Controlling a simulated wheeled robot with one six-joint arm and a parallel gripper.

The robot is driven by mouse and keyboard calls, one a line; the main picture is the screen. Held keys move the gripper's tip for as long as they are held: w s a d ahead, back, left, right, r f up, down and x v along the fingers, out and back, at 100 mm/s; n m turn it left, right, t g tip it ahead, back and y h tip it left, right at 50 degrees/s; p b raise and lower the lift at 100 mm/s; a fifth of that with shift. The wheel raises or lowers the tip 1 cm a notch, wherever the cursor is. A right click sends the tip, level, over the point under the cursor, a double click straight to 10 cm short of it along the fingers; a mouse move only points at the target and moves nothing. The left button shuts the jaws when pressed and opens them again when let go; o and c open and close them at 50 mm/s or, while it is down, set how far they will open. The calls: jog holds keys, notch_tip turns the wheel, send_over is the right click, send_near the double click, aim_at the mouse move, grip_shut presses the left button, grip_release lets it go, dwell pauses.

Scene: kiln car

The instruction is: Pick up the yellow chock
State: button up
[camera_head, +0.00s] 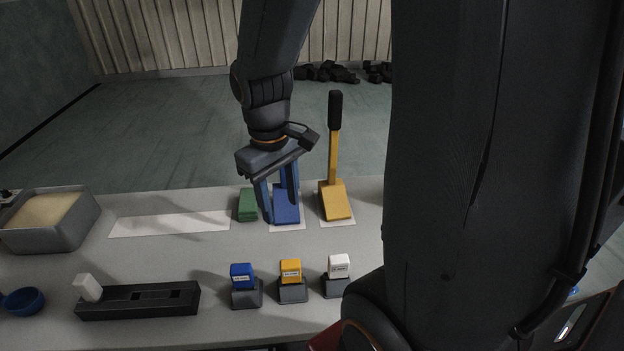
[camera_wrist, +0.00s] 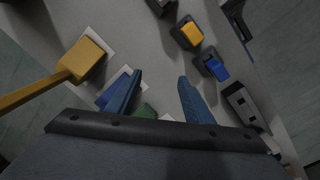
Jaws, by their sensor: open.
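The yellow chock (camera_head: 337,203) is a wedge-shaped block with a tall yellow handle and black grip. It stands on a white patch at the right of the table's back row. In the wrist view the yellow chock (camera_wrist: 84,60) lies to the upper left, its handle reaching to the left edge. My gripper (camera_head: 282,212) points down with its blue fingers apart, left of the yellow chock and in front of a blue chock (camera_head: 287,207). In the wrist view nothing is held between the fingertips (camera_wrist: 160,76).
A green block (camera_head: 247,203) stands left of the blue chock. Blue (camera_head: 242,276), yellow (camera_head: 290,271) and white (camera_head: 339,265) labelled blocks stand on dark bases nearer the front. A black rail (camera_head: 138,301), blue bowl (camera_head: 22,301) and grey bin (camera_head: 80,232) are at left.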

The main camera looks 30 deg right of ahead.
aim_at(329, 92)
jog(key=w+d+r+n+h+p, duration=0.1)
jog(key=w+d+r+n+p, duration=0.1)
jog(key=d, duration=0.5)
jog(key=w+d+r+n+g+h+p, duration=0.1)
jog(key=w+d+r+n, duration=0.4)
jog(key=w+d+r, duration=0.1)
jog(key=w+d+r+n+h+p, duration=0.1)
jog(key=w+d+r+n+p, duration=0.1)
jog(key=w+d+r, duration=0.3)
jog(key=shift+d+r+n+g+h+p, duration=0.1)
jog(key=shift+d+r+n, duration=0.2)
jog(key=shift+d, duration=0.2)
jog(key=shift+d+r+n+g+h+p, duration=0.15)
jog(key=shift+d+n, duration=0.15)
jog(key=shift+d, duration=0.25)
jog(key=shift+d+r+n+g+h+p, duration=0.1)
jog(key=shift+d+r+n, duration=0.2)
jog(key=shift+d, duration=0.2)
jog(key=shift+x, duration=1.25)
jog(key=p+x, duration=0.2)
jog(key=x, duration=0.3)
jog(key=shift+s+f+p, duration=0.1)
jog(key=shift+f+p, duration=0.2)
jog(key=shift+p, duration=0.05)
jog(key=shift+c, duration=0.2)
grip_shut()
